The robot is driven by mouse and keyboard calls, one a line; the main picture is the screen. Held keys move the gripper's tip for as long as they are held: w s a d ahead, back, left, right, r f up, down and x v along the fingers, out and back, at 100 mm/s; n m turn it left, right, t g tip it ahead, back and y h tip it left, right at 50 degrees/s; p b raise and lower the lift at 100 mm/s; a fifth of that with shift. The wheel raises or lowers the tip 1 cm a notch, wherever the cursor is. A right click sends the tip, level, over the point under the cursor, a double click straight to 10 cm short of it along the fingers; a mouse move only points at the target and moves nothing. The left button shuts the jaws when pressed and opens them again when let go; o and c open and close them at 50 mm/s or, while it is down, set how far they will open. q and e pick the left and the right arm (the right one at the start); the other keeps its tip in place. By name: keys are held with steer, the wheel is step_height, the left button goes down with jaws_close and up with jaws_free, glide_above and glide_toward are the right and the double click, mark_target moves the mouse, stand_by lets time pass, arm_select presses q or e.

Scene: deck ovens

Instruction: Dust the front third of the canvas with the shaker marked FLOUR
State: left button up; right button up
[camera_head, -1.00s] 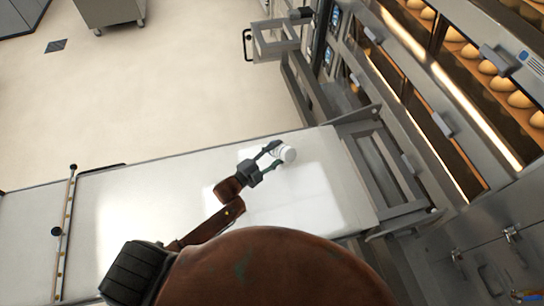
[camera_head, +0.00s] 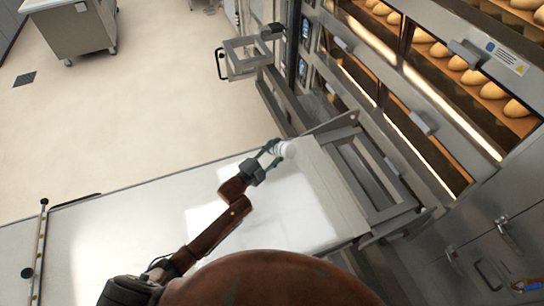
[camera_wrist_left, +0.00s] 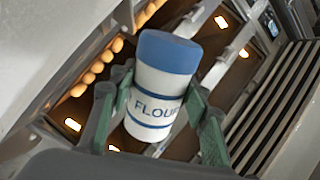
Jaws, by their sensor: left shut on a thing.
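My left gripper (camera_head: 270,155) is shut on the shaker marked FLOUR (camera_head: 285,149), over the oven end of the pale canvas (camera_head: 130,210). In the left wrist view the FLOUR shaker (camera_wrist_left: 158,85) is white with a blue cap and blue bands. The green fingers of the left gripper (camera_wrist_left: 152,108) hold it on both sides. In the head view the shaker is small and white, and I cannot tell its height above the canvas. My right gripper is not in view.
Deck ovens with several loaves (camera_head: 470,70) stand at the right. A metal frame (camera_head: 370,175) adjoins the canvas's oven end. A bar with dark knobs (camera_head: 40,240) crosses the left end. A steel cabinet (camera_head: 75,30) stands at the back left, with open floor before it.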

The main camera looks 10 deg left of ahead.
arm_select(q)
steer(key=shift+s+d+p, duration=0.95)
steer(key=shift+s+d, duration=1.15)
steer(key=shift+d, duration=1.05)
steer(key=s+a, duration=0.5)
steer(key=a, duration=0.7)
steer(key=s+a, duration=0.5)
steer(key=a, duration=0.6)
steer(key=s+a, duration=0.5)
steer(key=a, duration=0.7)
steer(key=s+d+p, duration=0.4)
steer(key=d+p, duration=0.1)
steer(key=d, duration=0.3)
steer(key=w+a+r+m+b, duration=0.1)
steer(key=a+r+m+b, duration=0.1)
steer(key=m+b, duration=0.6)
steer(key=w+a+r+m+b, duration=0.1)
steer(key=r+m+b, duration=0.3)
steer(key=m+b, duration=0.5)
steer(key=a+m, duration=0.1)
steer(key=m, duration=0.6)
steer(key=shift+w+a, duration=0.2)
steer(key=shift+w, duration=0.1)
